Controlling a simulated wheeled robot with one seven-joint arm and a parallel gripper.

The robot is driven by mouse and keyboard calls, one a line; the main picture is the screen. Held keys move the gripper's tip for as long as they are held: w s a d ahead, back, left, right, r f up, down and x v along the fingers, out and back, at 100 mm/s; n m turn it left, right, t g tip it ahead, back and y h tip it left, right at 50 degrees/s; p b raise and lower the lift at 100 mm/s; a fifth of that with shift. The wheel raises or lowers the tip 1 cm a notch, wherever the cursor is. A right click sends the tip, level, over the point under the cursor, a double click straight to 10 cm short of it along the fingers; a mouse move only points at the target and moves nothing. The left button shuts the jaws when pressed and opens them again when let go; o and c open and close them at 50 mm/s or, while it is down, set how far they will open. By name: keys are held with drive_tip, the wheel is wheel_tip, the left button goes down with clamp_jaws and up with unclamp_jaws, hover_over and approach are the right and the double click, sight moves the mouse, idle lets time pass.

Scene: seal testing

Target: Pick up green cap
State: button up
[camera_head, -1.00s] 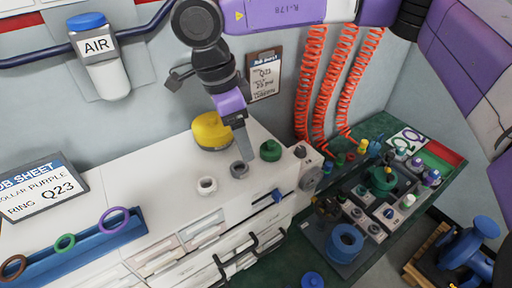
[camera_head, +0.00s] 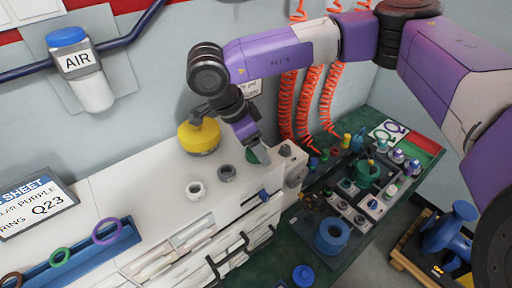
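The green cap (camera_head: 251,156) stands on the white cabinet top, to the right of the grey cap. My gripper (camera_head: 260,155) points down right at it, and its finger covers much of the cap. Only a green sliver shows to the left of the finger. Whether the fingers are around the cap or in front of it, and whether they are open or shut, I cannot tell from this view.
On the cabinet top (camera_head: 130,190) stand a grey cap (camera_head: 227,173), a white ring-like cap (camera_head: 196,190) and a yellow cap (camera_head: 199,138). A grey machine block (camera_head: 291,165) is close to the right. A blue tray (camera_head: 80,262) with rings is front left.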

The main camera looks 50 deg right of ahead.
drive_tip(key=shift+c, duration=0.3)
drive_tip(key=c, duration=1.3)
drive_tip(key=shift+r, duration=0.1)
